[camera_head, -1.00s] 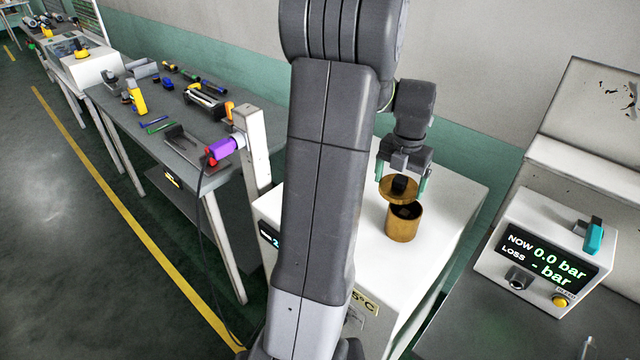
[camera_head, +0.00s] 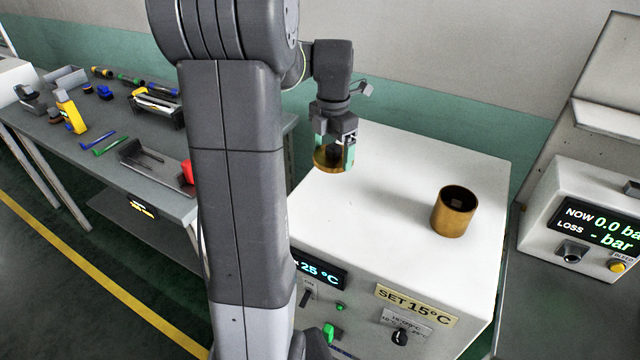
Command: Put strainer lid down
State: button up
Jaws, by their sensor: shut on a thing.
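The strainer lid (camera_head: 324,160) is a brass disc with a dark knob. My gripper (camera_head: 335,152), with green fingers, is shut on the lid's knob. The lid is over the back left part of the white cabinet top (camera_head: 390,185); I cannot tell whether it touches the surface. The brass strainer pot (camera_head: 453,214) stands upright and open on the right part of the same top, apart from the lid, with something dark inside. My arm hides the cabinet's left side.
A tester box (camera_head: 580,235) reading 0.0 bar stands on the right. A workbench (camera_head: 90,140) with tools is on the left. The cabinet top is clear between lid and pot. The cabinet front carries switches and a dial (camera_head: 400,337).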

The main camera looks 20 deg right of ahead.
aim_at(333, 147)
notch_tip(333, 147, down, 9)
jog(key=shift+r, duration=0.1)
dwell(0.3)
jog(key=shift+f, duration=0.25)
jog(key=o, duration=0.9)
jog(key=shift+r, duration=0.1)
notch_tip(333, 147, up, 12)
jog(key=shift+r, duration=0.15)
